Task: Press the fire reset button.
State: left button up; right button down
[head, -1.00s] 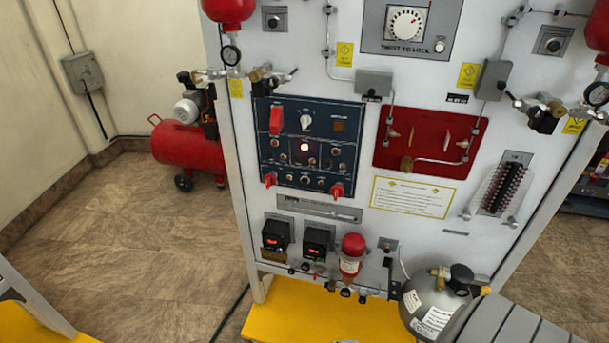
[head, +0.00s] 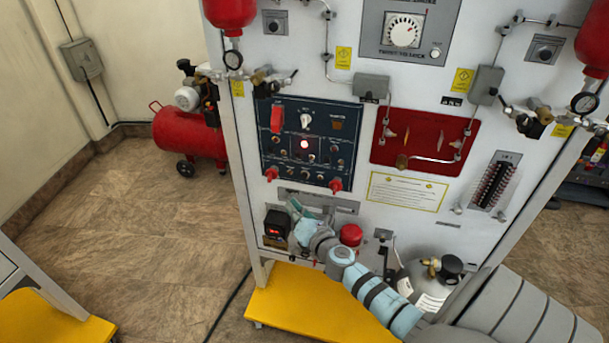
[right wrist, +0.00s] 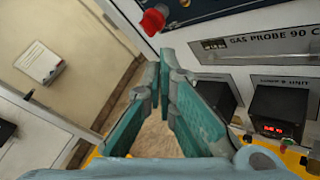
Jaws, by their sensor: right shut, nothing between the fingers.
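The blue control panel (head: 325,115) stands on the white trainer board and carries a lit round button (head: 304,144), red switches and small knobs. Its labels are too small to read, so I cannot tell which control is the fire reset button. My right gripper (head: 296,205) is shut and empty, in front of the board just below the blue panel. In the right wrist view the fingertips (right wrist: 165,62) meet, below and right of a red knob (right wrist: 152,21) at the blue panel's (right wrist: 200,8) lower edge. My left gripper is not in view.
A black display unit (head: 277,226) is left of my right gripper, and a red-capped part (head: 351,234) is right of it. A grey cylinder (head: 440,278) stands lower right. A red compressor (head: 190,142) stands left. The floor between is clear.

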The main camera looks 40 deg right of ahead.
aim_at(305, 175)
jog(key=shift+w+d, duration=0.1)
jog(key=w+d+b, duration=0.2)
jog(key=w+d, duration=0.2)
jog(key=d, duration=0.3)
jog(key=shift+w, duration=0.4)
jog(key=shift+w+d+f, duration=0.1)
jog(key=shift+d, duration=0.05)
dwell(1.1)
jog(key=shift+w+d+b, duration=0.2)
jog(key=shift+d+b, duration=0.05)
jog(key=shift+b, duration=0.1)
jog(key=shift+w+d, duration=0.2)
jog(key=shift+d, duration=0.1)
dwell(0.5)
dwell(0.3)
jog(key=shift+s+a, duration=0.5)
jog(key=shift+a, duration=0.15)
